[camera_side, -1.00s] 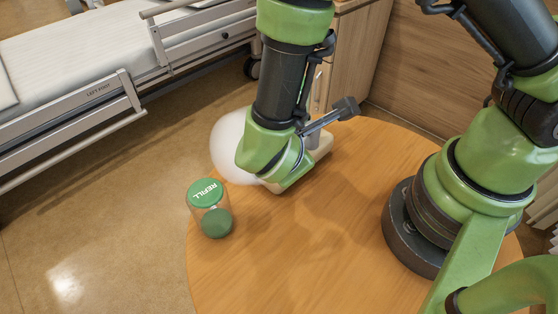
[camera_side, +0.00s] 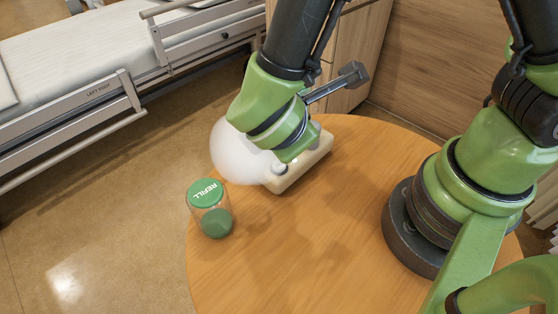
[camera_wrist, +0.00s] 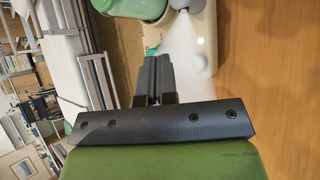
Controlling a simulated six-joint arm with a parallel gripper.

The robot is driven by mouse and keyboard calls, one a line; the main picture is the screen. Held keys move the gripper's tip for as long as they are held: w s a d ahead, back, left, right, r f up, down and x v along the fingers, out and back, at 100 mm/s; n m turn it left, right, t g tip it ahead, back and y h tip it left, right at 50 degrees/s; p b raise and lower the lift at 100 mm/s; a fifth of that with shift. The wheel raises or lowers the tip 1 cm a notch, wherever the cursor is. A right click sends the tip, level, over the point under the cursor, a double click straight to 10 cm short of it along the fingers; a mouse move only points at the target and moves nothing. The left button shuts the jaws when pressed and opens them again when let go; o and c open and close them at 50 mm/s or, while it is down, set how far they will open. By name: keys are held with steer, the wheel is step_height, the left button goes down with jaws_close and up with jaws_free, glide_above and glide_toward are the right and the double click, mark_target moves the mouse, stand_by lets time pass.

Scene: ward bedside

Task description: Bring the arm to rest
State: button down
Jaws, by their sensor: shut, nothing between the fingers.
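My gripper (camera_wrist: 154,78) shows in the wrist view with its two dark fingers together and nothing between them. It is above or beside a cream device (camera_wrist: 207,30) on the table; the exact gap is unclear. In the side view my green wrist covers the fingers and much of the device (camera_side: 308,168), leaving its cream base in sight. A white haze (camera_side: 232,152) shows beside my wrist.
A clear jar with a green lid marked REFILL (camera_side: 207,192) stands near the left edge of the round wooden table (camera_side: 300,255). The front middle of the table is clear. A bed (camera_side: 70,45) is at the back left, a wooden cabinet (camera_side: 350,60) behind.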

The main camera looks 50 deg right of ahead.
steer(key=shift+r, duration=0.1)
steer(key=s+d+r+m+t+y, duration=0.1)
steer(key=s+d+r+m+y, duration=0.3)
steer(key=r+m, duration=0.5)
steer(key=s+d+r+m+y, duration=0.4)
steer(key=s+r+m+y, duration=0.1)
steer(key=r+m, duration=0.4)
steer(key=shift+s+m+t, duration=0.4)
steer(key=shift+s+m, duration=0.5)
steer(key=shift+m, duration=0.2)
